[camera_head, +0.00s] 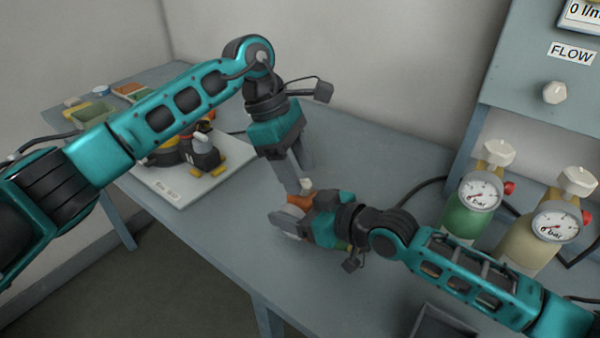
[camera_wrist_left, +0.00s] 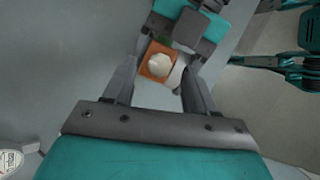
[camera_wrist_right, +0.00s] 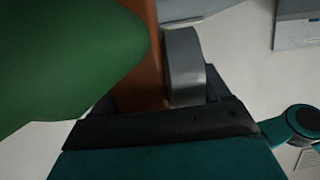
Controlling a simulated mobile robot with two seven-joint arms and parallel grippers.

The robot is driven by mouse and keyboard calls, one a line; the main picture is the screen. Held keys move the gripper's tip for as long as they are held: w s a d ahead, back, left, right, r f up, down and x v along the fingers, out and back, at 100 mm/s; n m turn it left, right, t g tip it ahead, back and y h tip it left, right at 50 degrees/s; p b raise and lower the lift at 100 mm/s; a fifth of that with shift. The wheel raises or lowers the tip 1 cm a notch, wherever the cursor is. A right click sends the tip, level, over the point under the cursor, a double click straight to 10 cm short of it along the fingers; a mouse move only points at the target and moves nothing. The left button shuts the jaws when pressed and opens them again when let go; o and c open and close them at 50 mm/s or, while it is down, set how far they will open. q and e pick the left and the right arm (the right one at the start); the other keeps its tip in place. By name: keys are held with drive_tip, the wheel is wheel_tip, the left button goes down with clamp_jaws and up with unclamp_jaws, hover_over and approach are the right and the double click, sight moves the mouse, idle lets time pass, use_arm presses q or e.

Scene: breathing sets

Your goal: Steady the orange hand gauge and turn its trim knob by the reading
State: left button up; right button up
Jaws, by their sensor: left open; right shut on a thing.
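The orange hand gauge (camera_head: 297,202) stands upright over the middle of the bench, held in my right gripper (camera_head: 290,217). Its orange body (camera_wrist_right: 142,75) also shows in the right wrist view, beside a grey finger. The white trim knob (camera_head: 306,184) is on its top; the left wrist view shows the knob (camera_wrist_left: 159,65) from above on the orange block (camera_wrist_left: 147,69). My left gripper (camera_head: 301,178) points down at the knob from above, open, with the knob between the lines of its fingers. I cannot tell whether they touch. The gauge's reading is hidden.
A green bottle (camera_head: 461,222) and a beige bottle (camera_head: 532,243) with dial gauges stand at right, below the FLOW panel (camera_head: 533,65). A white board (camera_head: 172,190) with black and yellow gear lies at left. A dark tray (camera_head: 440,325) sits at the front.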

use_arm(q)
drive_tip(key=shift+s+d+f, duration=0.1)
drive_tip(key=shift+d+f, duration=0.15)
drive_tip(key=shift+f, duration=0.45)
drive_tip(key=shift+c, duration=0.3)
clamp_jaws()
